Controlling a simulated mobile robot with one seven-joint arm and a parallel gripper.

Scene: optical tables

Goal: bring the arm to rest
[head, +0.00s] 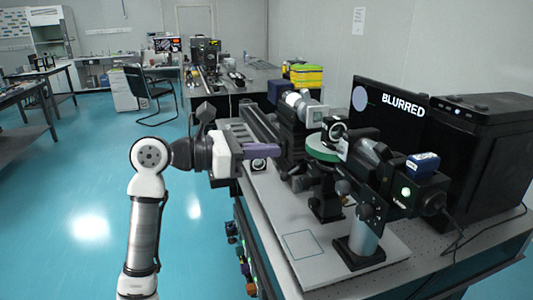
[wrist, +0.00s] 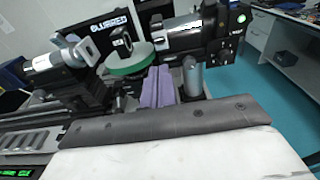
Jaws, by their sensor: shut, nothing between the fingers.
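My arm (head: 147,225) rises at the left of the optical table in the head view and bends at a white elbow-like joint. My gripper (head: 276,150) points right over the table's near left part, level with the optics. Its purple fingers are together with nothing between them. In the wrist view the fingers (wrist: 158,88) show beyond the dark edge of the gripper body, pointing toward the green disc and the optics. Whether the fingertips touch any optics is not clear.
The table carries a green round stage (head: 322,148), a camera on a post (head: 363,242), a monitor reading BLURRED (head: 403,101) and a black computer case (head: 478,140). A white breadboard (head: 325,262) has bare room at the front. A chair (head: 148,92) and open blue floor lie left.

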